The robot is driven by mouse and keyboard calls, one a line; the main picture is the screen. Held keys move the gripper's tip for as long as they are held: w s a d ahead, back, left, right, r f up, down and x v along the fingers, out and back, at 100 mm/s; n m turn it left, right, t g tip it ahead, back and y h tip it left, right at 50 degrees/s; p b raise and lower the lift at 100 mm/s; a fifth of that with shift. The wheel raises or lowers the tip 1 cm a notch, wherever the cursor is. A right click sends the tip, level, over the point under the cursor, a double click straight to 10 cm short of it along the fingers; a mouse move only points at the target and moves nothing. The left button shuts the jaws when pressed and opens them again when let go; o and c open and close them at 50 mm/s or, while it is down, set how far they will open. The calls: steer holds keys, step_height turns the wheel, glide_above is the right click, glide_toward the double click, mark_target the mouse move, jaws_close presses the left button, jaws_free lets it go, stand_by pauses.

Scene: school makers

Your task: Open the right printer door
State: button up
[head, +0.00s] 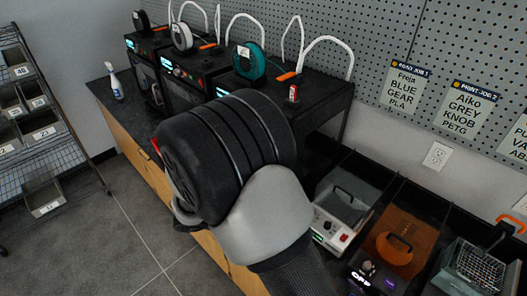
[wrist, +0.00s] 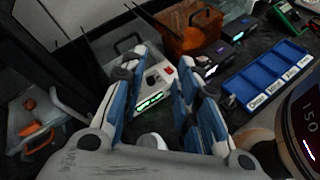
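Three black printers stand in a row on the dark bench in the head view. The right printer (head: 325,95) has a teal spool on top, and my arm covers most of its front, so its door is hidden there. My gripper is mostly hidden behind my arm in the head view. In the wrist view my gripper (wrist: 165,75) is open, with blue and grey fingers apart and nothing held between them. At the left of that view is a dark frame with a pale panel, a curved light bar and an orange piece (wrist: 43,115); I cannot tell if this is the printer door.
A white device with a green display (head: 337,222) sits on the bench right of my arm and also shows beyond my fingers in the wrist view (wrist: 155,88). An orange box (head: 395,245) is beside it. A spray bottle (head: 116,86) stands far left.

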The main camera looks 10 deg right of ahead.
steer(key=w+a+f+n+t+p, duration=0.5)
steer(key=a+f+n+t+p, duration=0.1)
steer(key=a+f+n+t, duration=0.6)
steer(key=x, duration=1.7)
steer(key=shift+f+n+g+y, duration=0.25)
steer(key=shift+n+g+y, duration=0.05)
steer(key=shift+g+y, duration=0.1)
steer(key=shift+d, duration=0.15)
steer(key=shift+c, duration=0.4)
jaws_close()
